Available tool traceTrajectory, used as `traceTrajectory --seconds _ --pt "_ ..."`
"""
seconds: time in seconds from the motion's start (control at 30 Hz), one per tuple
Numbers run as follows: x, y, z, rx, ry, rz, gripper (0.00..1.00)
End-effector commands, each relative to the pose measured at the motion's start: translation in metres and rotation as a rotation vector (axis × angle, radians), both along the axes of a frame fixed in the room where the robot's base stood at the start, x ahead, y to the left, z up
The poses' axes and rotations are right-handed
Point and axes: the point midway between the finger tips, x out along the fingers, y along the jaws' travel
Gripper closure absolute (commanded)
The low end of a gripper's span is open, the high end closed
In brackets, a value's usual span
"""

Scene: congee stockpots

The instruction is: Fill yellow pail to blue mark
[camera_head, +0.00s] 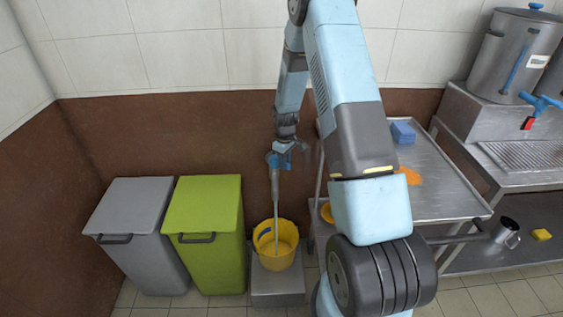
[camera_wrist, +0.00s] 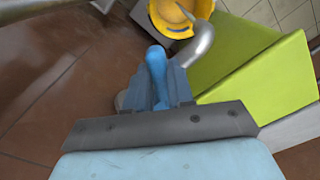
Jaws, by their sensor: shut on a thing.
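The yellow pail (camera_head: 262,259) stands upright on a low grey platform (camera_head: 278,291) beside the green bin. A grey wall tap spout (camera_head: 275,184) hangs above it, and a thin pale stream (camera_head: 276,220) runs from the spout into the pail. In the wrist view the curved spout (camera_wrist: 197,42) and part of the pail (camera_wrist: 162,18) show beyond the lever. My arm hides part of the area to the right.
A green bin (camera_head: 205,240) and a grey bin (camera_head: 143,240) stand left of the pail. A steel trolley (camera_head: 440,195) with a blue sponge (camera_head: 403,132) stands right. Stockpots (camera_head: 505,60), a steel jug (camera_head: 505,232) and a yellow sponge (camera_head: 541,234) are further right.

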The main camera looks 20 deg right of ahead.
Motion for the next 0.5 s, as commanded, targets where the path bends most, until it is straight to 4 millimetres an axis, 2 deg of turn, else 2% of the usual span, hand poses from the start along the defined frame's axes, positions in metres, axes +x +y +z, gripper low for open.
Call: traceTrajectory --seconds 0.03,0.47,0.5 --pt "-0.0025 -0.0069 -0.0009 -0.006 0.004 -0.017 1.00" --pt "-0.0044 -0.0066 -0.0017 -0.005 0.009 -0.028 1.00" --pt "-0.0045 -0.0066 -0.0018 -0.005 0.009 -0.028 0.77"
